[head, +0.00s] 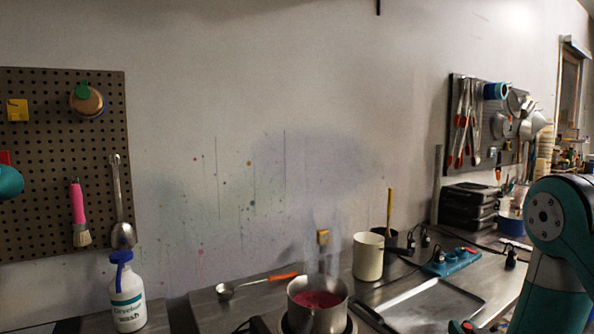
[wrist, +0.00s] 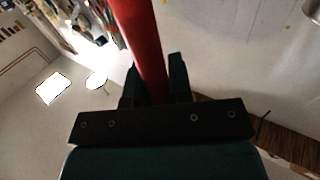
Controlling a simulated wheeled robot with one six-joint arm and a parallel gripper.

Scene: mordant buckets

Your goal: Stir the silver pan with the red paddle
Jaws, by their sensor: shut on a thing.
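The silver pan (head: 319,321) stands at the bottom centre of the head view, with pinkish-red liquid in it and faint steam above. My gripper (wrist: 155,72) shows in the wrist view, shut on the red paddle (wrist: 138,32). The red shaft runs up from between the fingers and out of the top of the frame, so its far end is hidden. The pan does not show in the wrist view. In the head view my arm is at the right edge and the gripper is out of frame.
A ladle with an orange handle (head: 271,279) lies left of the pan. A cream canister (head: 368,257) stands behind it to the right. A metal tray (head: 432,309) and a teal power strip (head: 450,263) are at the right. A wash bottle (head: 127,297) stands at the left.

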